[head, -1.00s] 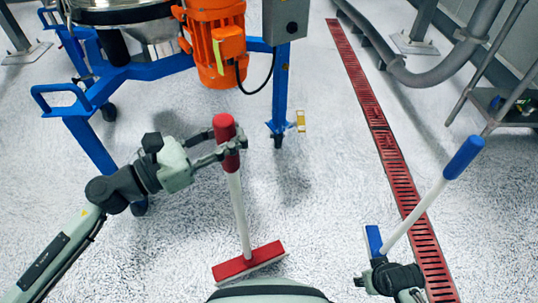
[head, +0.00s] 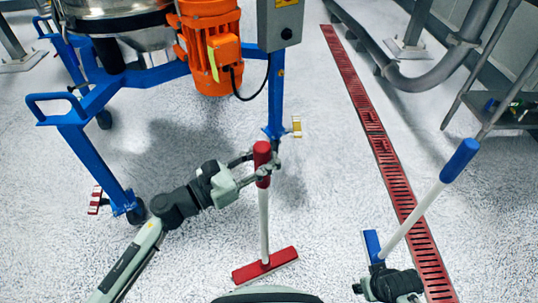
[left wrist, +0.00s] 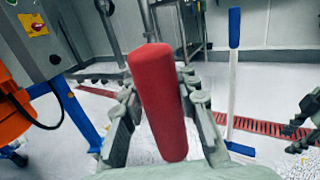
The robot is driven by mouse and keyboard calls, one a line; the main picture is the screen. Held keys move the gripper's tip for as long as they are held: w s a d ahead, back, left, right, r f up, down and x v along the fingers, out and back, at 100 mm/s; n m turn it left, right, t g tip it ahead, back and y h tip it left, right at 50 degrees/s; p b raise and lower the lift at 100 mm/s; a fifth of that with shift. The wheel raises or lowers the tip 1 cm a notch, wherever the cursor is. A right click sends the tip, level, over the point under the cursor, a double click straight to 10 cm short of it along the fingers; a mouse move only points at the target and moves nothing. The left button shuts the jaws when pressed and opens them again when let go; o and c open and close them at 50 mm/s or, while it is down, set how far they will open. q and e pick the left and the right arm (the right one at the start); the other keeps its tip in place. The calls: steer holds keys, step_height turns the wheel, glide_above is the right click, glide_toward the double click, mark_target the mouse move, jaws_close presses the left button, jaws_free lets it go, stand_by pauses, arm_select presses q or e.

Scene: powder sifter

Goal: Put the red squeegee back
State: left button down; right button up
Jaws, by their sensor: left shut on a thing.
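The red squeegee has a red grip (head: 262,152), a white pole and a red head (head: 265,266) at the lower middle of the head view. My left gripper (head: 264,170) is shut around the red grip, near its lower part. The squeegee stands about upright; I cannot tell whether its head touches the floor. In the left wrist view the red grip (left wrist: 158,100) sits between my left gripper's fingers (left wrist: 160,112) and hides the pole. My right gripper (head: 366,278) is low at the right, its fingers apart, near a blue squeegee's head.
Pipes (head: 425,76) run at upper right. Open floor lies between.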

arm_select(q)
steer(key=shift+r, duration=0.1)
steer(key=c, duration=1.1)
jaws_free()
steer(key=shift+c, duration=0.2)
arm_select(e)
steer(key=shift+r, duration=0.2)
steer(key=shift+w+r, duration=0.1)
arm_select(q)
steer(key=shift+b+v, duration=0.3)
steer(key=shift+v, duration=0.75)
steer(key=b+v, duration=0.2)
steer(key=v, duration=0.8)
arm_select(e)
steer(key=shift+h, duration=0.3)
step_height(320, 180, up, 5)
steer(key=shift+d+r, duration=0.15)
steer(key=shift+r, duration=0.05)
